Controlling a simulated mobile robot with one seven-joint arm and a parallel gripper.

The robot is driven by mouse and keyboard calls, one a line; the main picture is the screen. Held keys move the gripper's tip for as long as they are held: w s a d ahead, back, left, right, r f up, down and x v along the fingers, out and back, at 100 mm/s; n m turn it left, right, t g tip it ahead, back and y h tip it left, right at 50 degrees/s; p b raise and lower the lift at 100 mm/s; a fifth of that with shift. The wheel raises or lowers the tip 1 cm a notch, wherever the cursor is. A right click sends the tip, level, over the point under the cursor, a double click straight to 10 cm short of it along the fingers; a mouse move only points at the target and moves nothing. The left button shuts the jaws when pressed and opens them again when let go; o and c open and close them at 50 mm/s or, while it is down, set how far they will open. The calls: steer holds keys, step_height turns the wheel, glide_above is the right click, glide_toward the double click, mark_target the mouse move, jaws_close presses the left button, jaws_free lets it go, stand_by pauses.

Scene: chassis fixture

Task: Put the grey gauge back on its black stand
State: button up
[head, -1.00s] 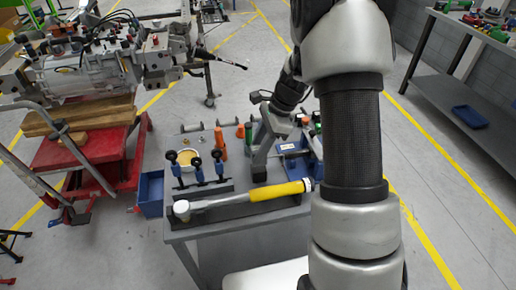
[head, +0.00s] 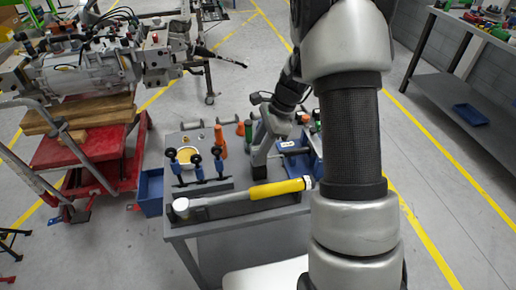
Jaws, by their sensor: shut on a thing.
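My gripper (head: 277,124) points down over the worktable, right of its middle. It is shut on the grey gauge (head: 262,151), which hangs tilted below it, its lower end toward the lower left. The fingertips are hard to make out at this size. A small black block, which looks like the black stand (head: 259,172), is right under the gauge's lower end, behind the yellow hammer handle. I cannot tell whether gauge and stand touch or are a little apart.
The hammer (head: 277,189) lies along the table's front edge. Blue-handled tools (head: 197,172) stand to the left, with a yellow-filled bowl (head: 187,157). Orange (head: 221,140) and green (head: 249,131) pieces stand behind. A blue tray (head: 303,163) is close on the right, partly behind my arm.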

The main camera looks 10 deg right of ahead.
steer(key=shift+f+b, duration=0.35)
steer(key=shift+f, duration=0.35)
steer(key=o, duration=1.4)
steer(key=shift+p+v, duration=2.65)
steer(key=shift+v, duration=0.85)
